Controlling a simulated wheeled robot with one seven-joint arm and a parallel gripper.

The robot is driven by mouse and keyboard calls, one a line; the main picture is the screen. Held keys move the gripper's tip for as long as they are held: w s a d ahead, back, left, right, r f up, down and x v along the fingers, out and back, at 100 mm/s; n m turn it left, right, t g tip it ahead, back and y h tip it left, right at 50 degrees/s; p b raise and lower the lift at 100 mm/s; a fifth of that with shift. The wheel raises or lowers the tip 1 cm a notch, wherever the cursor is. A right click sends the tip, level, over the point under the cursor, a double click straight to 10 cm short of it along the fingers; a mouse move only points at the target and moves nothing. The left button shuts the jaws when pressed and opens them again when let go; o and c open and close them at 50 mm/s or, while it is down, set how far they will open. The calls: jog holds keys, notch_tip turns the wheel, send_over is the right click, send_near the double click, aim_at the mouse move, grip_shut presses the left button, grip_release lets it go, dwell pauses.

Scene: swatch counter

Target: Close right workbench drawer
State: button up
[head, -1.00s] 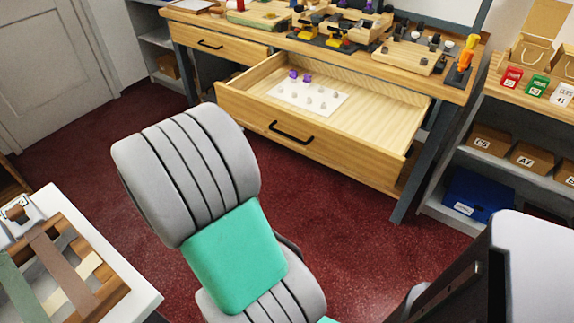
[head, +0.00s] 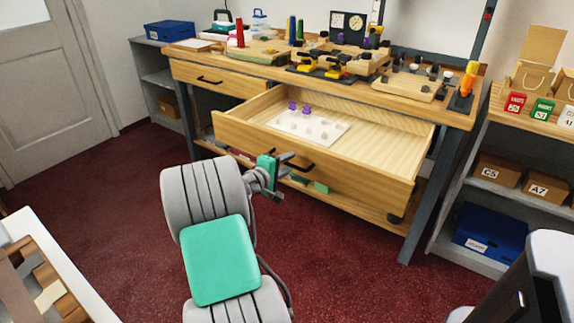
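The right workbench drawer (head: 345,178) is pulled well out from under the workbench top (head: 330,78). Inside it lies a white sheet (head: 330,137) with several small pale pieces and purple pieces. The drawer's black handle (head: 310,166) is on its front panel. My gripper (head: 287,163) is in front of the left part of the drawer front, close to the handle's left end. I cannot tell whether it touches the handle. Its fingers are small and partly hidden, so their opening is unclear.
The left workbench drawer (head: 212,79) looks shut. Tools and fixtures crowd the bench top. A shelf with brown boxes (head: 497,170) and a blue bin (head: 490,232) stands at right. A white table (head: 75,270) is at lower left.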

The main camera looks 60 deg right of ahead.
grip_shut()
dwell(1.4)
